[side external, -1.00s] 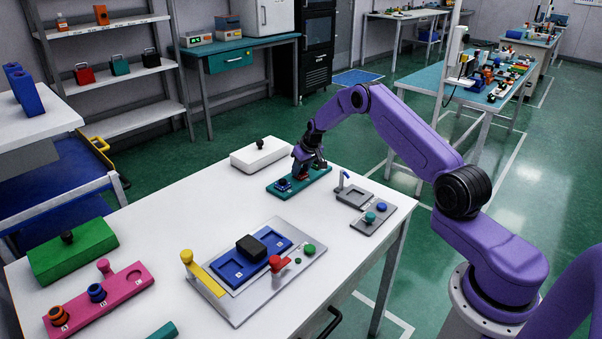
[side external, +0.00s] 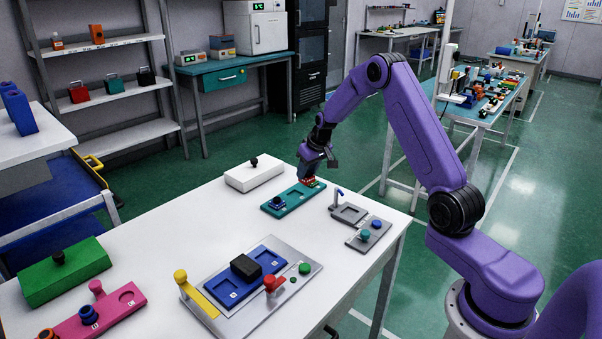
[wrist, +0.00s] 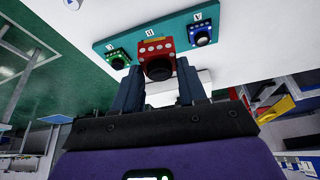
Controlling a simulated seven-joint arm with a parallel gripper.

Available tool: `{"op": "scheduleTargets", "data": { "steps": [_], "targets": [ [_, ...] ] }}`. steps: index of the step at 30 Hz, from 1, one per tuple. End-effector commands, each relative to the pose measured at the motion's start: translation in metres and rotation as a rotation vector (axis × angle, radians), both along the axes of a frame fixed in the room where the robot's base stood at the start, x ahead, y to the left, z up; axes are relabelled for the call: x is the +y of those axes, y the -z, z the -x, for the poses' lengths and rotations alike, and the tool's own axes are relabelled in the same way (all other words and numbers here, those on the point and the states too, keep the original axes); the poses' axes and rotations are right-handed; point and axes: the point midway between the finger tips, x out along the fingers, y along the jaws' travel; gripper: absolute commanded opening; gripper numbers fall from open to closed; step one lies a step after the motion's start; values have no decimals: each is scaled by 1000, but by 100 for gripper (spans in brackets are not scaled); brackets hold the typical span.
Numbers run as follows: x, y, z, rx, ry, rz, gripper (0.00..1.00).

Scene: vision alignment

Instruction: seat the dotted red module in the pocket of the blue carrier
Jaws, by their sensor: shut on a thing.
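The red module (wrist: 155,55), with white dots on its face, is between the fingers of my gripper (wrist: 158,80), which is shut on it. In the side view my gripper (side external: 313,174) is over the right end of the teal tray (side external: 296,203); the module is small and partly hidden there. In the wrist view the module overlaps the tray's middle place; whether it is clear of the tray is hard to tell. The blue carrier (side external: 219,288) lies on a grey plate at the table's front. A black block (side external: 246,267) sits on it, beside a recess.
A blue module (wrist: 201,34) and a green module (wrist: 118,58) sit on the teal tray beside the red one. A yellow bar (side external: 198,297) and a red knob (side external: 274,283) flank the carrier. A white box (side external: 254,175) and grey fixture (side external: 350,214) stand near the tray.

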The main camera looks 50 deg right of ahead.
Motion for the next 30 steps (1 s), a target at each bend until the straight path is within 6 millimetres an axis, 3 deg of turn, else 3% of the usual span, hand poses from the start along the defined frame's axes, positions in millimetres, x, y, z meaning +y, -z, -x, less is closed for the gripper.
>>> {"op": "scheduleTargets", "data": {
  "steps": [6,12,22,26,30],
  "targets": [
    [11,-16,32,-2,0,0,11],
    [18,-25,51,-1,-1,1,11],
    [27,-29,61,-1,-27,0,11],
    [47,-28,64,0,-111,-1,11],
    [80,-29,69,-1,-254,-2,11]
  ]
}}
